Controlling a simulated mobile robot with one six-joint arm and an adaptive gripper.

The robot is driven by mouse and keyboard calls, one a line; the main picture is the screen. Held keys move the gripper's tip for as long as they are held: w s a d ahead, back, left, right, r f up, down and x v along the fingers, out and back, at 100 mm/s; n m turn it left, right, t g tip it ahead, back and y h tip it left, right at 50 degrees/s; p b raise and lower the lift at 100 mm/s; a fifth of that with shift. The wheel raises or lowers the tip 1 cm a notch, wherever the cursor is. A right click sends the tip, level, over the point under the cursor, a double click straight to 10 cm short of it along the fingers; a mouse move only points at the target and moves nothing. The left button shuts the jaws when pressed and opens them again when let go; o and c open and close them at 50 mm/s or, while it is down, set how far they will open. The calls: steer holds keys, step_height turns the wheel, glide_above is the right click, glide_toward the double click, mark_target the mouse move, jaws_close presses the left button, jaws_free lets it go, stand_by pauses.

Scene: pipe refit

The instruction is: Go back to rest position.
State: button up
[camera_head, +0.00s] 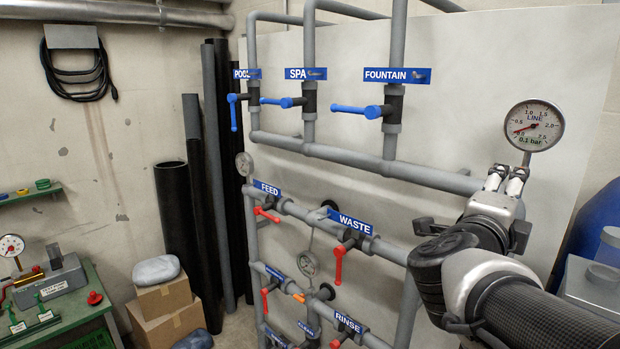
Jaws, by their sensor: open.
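My gripper (507,180) is at the right of the head view, at the end of my arm, which comes in from the lower right. Its two fingers point up and away from me, with a small gap between them, and hold nothing that I can see. I cannot tell whether the fingers touch the pipe.
Blue-handled valves (350,109) and red-handled valves (338,265) stick out from the pipework left of my arm. A green bench (60,318) stands at the lower left, by cardboard boxes (165,300). A blue drum (600,222) stands at the right edge.

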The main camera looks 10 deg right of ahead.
steer(key=a+f+n+t+y+b, duration=0.2)
steer(key=a+f+n+y+b, duration=0.95)
steer(key=a+f+n, duration=0.75)
steer(key=s+a+f+n+g+y+b, duration=0.2)
steer(key=s+f+n+g+b, duration=0.5)
steer(key=s+f, duration=1.2)
step_height(320, 180, down, 4)
steer(key=shift+s+a+f+n+g, duration=0.1)
steer(key=shift+s+a+n+g, duration=0.4)
steer(key=shift+n+g, duration=0.35)
steer(key=shift+c, duration=0.2)
